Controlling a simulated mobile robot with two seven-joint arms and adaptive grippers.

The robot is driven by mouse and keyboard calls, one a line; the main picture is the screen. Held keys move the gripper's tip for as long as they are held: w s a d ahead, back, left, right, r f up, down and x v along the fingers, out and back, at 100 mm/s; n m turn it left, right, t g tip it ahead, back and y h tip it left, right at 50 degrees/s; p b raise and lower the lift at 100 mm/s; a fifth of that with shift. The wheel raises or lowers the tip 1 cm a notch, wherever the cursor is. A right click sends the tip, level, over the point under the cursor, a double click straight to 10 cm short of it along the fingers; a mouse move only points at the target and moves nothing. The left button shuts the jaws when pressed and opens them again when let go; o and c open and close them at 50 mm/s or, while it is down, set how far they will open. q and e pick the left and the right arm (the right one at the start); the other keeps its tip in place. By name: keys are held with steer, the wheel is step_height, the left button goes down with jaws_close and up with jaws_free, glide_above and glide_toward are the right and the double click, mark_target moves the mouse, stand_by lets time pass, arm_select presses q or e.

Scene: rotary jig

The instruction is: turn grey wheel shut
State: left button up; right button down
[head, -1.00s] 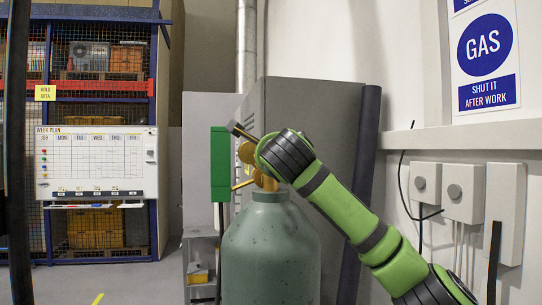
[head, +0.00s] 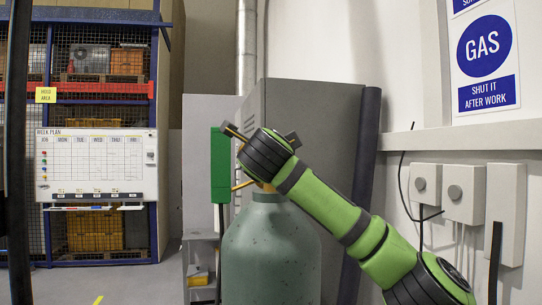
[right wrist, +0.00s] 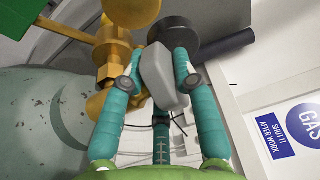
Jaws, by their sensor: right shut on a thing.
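The grey wheel (right wrist: 163,82) is between the teal fingers of my right gripper (right wrist: 160,85) in the right wrist view. The gripper is shut on it. The wheel sits beside the brass valve (right wrist: 112,50), above the shoulder of the green-grey gas cylinder (right wrist: 40,110). In the head view the cylinder (head: 270,250) stands upright in the centre. My right wrist covers the wheel and most of the valve there. My left gripper is in neither view.
A dark round part (right wrist: 180,28) lies just beyond the fingers. A grey cabinet (head: 310,110) with a green box (head: 221,165) stands behind the cylinder. Wall boxes (head: 463,192) and a GAS sign (head: 486,50) are on the right. Open floor lies at left.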

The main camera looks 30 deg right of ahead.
steer(key=shift+r+m+g+h, duration=0.25)
steer(key=shift+m+g+h, duration=0.65)
steer(key=shift+m+h, duration=0.45)
steer(key=shift+m+g+h+p, duration=0.7)
steer(key=shift+m+g+h, duration=0.05)
steer(key=shift+g+h, duration=0.5)
steer(key=shift+m+g+h+p, duration=0.6)
steer(key=shift+m+g+p, duration=0.4)
steer(key=shift+p, duration=0.3)
steer(key=shift+m+g+h+p, duration=0.7)
steer(key=shift+g+p, duration=0.55)
steer(key=shift+p, duration=0.7)
stand_by(0.6)
steer(key=c, duration=1)
jaws_free()
steer(key=shift+o, duration=0.2)
steer(key=shift+d+f, duration=0.1)
steer(key=shift+f, duration=0.05)
steer(key=v, duration=1.1)
steer(key=shift+a, duration=0.4)
